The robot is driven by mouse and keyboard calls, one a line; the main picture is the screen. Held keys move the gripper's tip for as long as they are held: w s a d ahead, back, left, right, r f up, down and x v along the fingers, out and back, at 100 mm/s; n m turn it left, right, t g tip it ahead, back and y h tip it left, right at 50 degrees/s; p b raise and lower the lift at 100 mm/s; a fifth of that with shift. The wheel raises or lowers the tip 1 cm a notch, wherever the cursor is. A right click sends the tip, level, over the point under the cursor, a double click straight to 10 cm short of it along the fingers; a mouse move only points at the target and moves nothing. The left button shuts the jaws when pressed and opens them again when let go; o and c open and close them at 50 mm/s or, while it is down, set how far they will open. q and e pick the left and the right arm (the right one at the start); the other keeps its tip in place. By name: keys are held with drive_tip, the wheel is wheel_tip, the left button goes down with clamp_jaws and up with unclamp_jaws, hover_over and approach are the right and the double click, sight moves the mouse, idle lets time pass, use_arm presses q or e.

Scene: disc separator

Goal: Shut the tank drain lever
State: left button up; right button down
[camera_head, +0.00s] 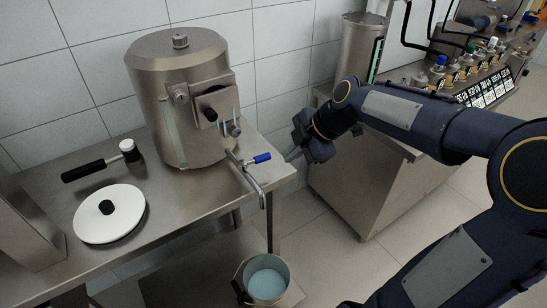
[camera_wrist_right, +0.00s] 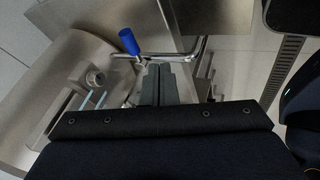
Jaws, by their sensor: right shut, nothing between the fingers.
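The steel tank (camera_head: 180,110) stands on the steel bench. Its drain pipe (camera_head: 255,185) sticks out at the lower right and bends downward. The blue-handled drain lever (camera_head: 262,158) points to the right in the head view. In the right wrist view the blue handle (camera_wrist_right: 129,41) lies just beyond and left of the fingertips. My right gripper (camera_head: 291,156) is shut and empty, a little to the right of the lever; its fingers (camera_wrist_right: 158,70) are together near the pipe. I cannot tell whether they touch anything. My left gripper is out of view.
A bucket (camera_head: 265,280) with pale blue liquid stands below the pipe. A white disc (camera_head: 109,213) with a black knob and a black-handled tool (camera_head: 100,162) lie on the bench (camera_head: 190,222). A steel cabinet (camera_head: 365,185) stands to the right, behind my right arm.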

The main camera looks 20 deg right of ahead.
sight(265, 158)
drive_tip(key=w+f, duration=0.2)
drive_tip(key=w+a+f+p, duration=0.1)
drive_tip(key=w+f, duration=0.1)
drive_tip(key=w+a+f, duration=0.1)
drive_tip(key=shift+w+a+f, duration=0.2)
drive_tip(key=shift+w+f, duration=0.35)
drive_tip(key=shift+w, duration=0.25)
drive_tip(key=shift+w+d+f+n, duration=0.1)
drive_tip(key=shift+w+n, duration=0.4)
drive_tip(key=shift+w, duration=0.1)
drive_tip(key=shift+w+d+n+g+y, duration=0.1)
drive_tip(key=shift+w+n+g+y, duration=0.05)
drive_tip(key=shift+n+g+y, duration=0.15)
